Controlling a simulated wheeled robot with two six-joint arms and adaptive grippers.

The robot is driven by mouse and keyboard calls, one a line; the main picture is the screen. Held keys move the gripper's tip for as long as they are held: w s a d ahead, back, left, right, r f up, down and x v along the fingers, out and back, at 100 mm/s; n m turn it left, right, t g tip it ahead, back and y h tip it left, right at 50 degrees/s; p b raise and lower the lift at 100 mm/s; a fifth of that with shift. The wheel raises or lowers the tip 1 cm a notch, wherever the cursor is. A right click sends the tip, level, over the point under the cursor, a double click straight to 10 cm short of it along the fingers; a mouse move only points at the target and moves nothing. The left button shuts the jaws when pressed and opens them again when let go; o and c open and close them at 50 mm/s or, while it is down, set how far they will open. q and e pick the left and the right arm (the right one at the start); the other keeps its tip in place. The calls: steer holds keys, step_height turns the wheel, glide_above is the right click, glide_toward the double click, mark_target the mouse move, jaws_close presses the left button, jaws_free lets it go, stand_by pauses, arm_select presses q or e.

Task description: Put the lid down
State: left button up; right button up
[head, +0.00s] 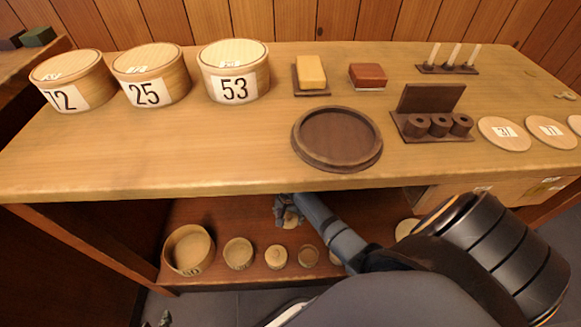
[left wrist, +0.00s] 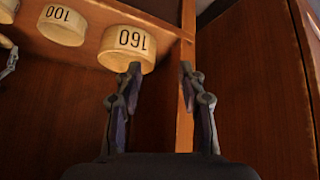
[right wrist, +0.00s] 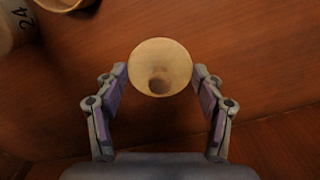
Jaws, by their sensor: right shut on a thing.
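The lid is a small round pale wooden piece with a dark round spot on its face. It shows in the right wrist view (right wrist: 160,58) between the fingertips, and in the head view (head: 290,221) it is small and partly hidden. In the head view only a bit of my left gripper shows at the bottom edge.
The lower shelf holds a large round box (head: 188,250) and several smaller round ones (head: 238,253). The tabletop's left front is clear.

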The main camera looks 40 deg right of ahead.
mark_target(290, 219)
steer(key=shift+w+d+f, duration=0.1)
steer(key=shift+d+f, duration=0.15)
steer(key=shift+f, duration=0.05)
steer(key=shift+w+d+f+b, duration=0.2)
steer(key=shift+f+b, duration=0.5)
steer(key=shift+f, duration=0.1)
step_height(290, 219, down, 2)
steer(key=shift+b, duration=0.5)
arm_select(q)
steer(key=w+r+t, duration=0.5)
steer(key=w+r, duration=0.1)
steer(key=r, duration=0.5)
steer(key=w+a+r+t, duration=0.1)
steer(key=w+r+t, duration=0.5)
steer(key=r, duration=0.4)
steer(key=shift+w+a+r, duration=0.15)
steer(key=shift+w+r, duration=0.15)
steer(key=shift+r, duration=0.05)
arm_select(e)
steer(key=shift+f, duration=0.1)
steer(key=o, duration=0.9)
